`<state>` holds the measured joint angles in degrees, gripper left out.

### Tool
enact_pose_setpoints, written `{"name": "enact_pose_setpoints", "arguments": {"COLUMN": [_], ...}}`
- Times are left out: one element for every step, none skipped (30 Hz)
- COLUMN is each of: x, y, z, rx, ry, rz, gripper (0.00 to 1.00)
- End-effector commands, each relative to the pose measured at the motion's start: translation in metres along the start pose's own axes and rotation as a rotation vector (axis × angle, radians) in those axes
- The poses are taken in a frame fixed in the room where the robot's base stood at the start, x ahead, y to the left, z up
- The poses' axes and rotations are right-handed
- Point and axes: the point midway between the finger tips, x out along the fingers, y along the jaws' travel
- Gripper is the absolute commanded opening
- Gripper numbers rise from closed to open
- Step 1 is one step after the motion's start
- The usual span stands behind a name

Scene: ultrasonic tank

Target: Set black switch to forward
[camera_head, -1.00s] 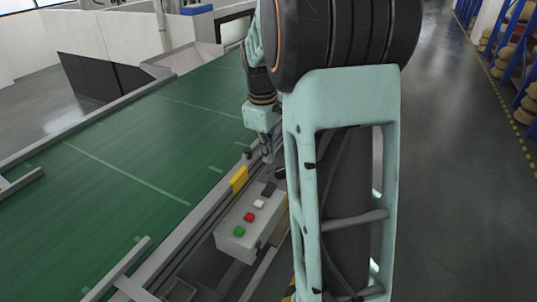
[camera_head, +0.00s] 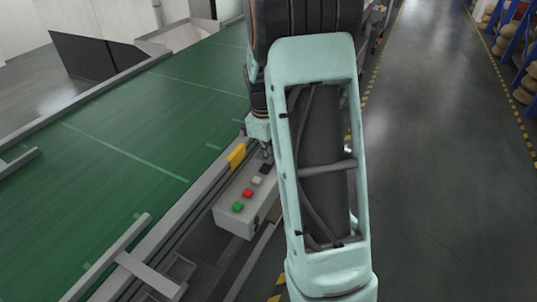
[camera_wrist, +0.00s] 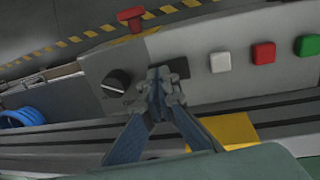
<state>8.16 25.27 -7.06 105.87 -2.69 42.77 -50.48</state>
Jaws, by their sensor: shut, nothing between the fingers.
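The grey control box (camera_head: 231,217) stands beside the green conveyor; it also shows in the wrist view (camera_wrist: 205,84). On its face in the wrist view are a black rotary knob (camera_wrist: 115,82) and a flat black rectangular switch (camera_wrist: 181,68). My gripper (camera_wrist: 159,74) is shut and empty. Its fingertips lie between the knob and the flat switch, covering the switch's left part. I cannot tell if they touch it. In the head view my gripper (camera_head: 267,156) is at the far end of the button row, and my arm hides the knob.
White (camera_wrist: 220,62), red (camera_wrist: 263,53) and green (camera_wrist: 307,45) buttons sit right of the flat switch. A red mushroom knob (camera_wrist: 131,17) sticks out behind the box. A yellow block (camera_wrist: 231,130) lies on the conveyor-side rail. The aisle floor (camera_head: 440,180) at right is clear.

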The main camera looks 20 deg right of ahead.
Motion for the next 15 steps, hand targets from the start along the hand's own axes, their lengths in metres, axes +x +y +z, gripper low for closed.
{"name": "enact_pose_setpoints", "arguments": {"x": [-0.0002, -0.0001, 0.0001, 0.0004, 0.0012, 0.0026, 0.0034, 0.0048, 0.0063, 0.0070, 0.0071, 0.0072, 0.0072, 0.0073, 0.0073], "y": [0.0003, 0.0006, 0.0014, 0.0023, 0.0030, 0.0034, 0.0045, 0.0049, 0.0039, 0.0033, 0.0031, 0.0030, 0.0029, 0.0028, 0.0027], "z": [0.0001, 0.0003, 0.0006, 0.0011, 0.0012, 0.0010, 0.0014, 0.0016, 0.0003, 0.0000, 0.0001, 0.0001, 0.0001, 0.0001, 0.0001], "rx": [0.000, 0.001, 0.001, 0.002, 0.003, 0.003, 0.005, 0.005, 0.001, 0.000, -0.001, -0.001, -0.001, -0.001, -0.001], "ry": [0.000, -0.001, -0.002, -0.003, -0.004, -0.004, -0.004, -0.005, -0.003, -0.003, -0.003, -0.003, -0.003, -0.003, -0.003], "rz": [-0.002, -0.005, -0.013, -0.022, -0.034, -0.053, -0.069, -0.087, -0.093, -0.090, -0.090, -0.089, -0.089, -0.089, -0.089], "gripper": [0.00, 0.00, 0.00, 0.00, 0.00, 0.00, 0.00, 0.00, 0.00, 0.00, 0.00, 0.00, 0.00, 0.00, 0.00]}}
